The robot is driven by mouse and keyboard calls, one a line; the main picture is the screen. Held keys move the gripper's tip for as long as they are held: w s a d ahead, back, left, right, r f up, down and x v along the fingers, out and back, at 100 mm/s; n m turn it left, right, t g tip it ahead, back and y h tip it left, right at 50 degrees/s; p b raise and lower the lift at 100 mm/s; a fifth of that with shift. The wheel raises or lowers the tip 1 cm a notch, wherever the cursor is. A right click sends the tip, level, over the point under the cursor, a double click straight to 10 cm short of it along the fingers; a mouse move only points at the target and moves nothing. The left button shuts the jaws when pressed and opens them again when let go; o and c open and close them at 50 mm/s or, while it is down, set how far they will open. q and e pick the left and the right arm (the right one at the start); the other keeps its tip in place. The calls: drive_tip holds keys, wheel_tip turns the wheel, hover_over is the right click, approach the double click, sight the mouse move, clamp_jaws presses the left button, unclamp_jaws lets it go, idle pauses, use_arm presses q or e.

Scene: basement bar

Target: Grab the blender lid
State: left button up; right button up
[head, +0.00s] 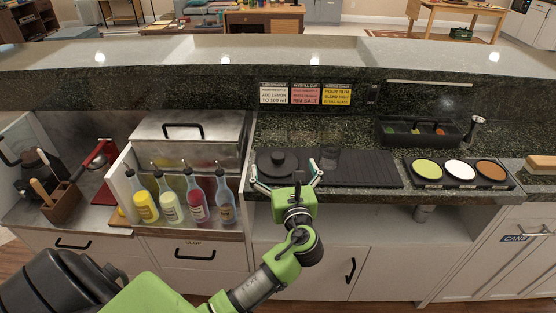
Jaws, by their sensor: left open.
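The blender lid (277,163) is a round black disc with a raised knob. It lies on the dark ribbed mat (372,171) on the counter, towards its left end. My left gripper (286,178) is open and empty at the near side of the lid. Its two fingers are spread wide, one by the lid's left edge and one to the right of the lid. I cannot tell whether either finger touches the lid. My right gripper is not in view.
Several squeeze bottles (170,203) and a steel bin (188,137) stand left. A black tray of coloured rimming dishes (459,171) is right. The raised bar ledge (210,52) runs behind.

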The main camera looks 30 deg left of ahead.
sight(279, 161)
use_arm(q)
drive_tip(key=x, duration=0.5)
drive_tip(key=shift+s+a+f+p, duration=0.15)
drive_tip(key=shift+a+p, duration=0.15)
drive_tip(key=c, duration=1.2)
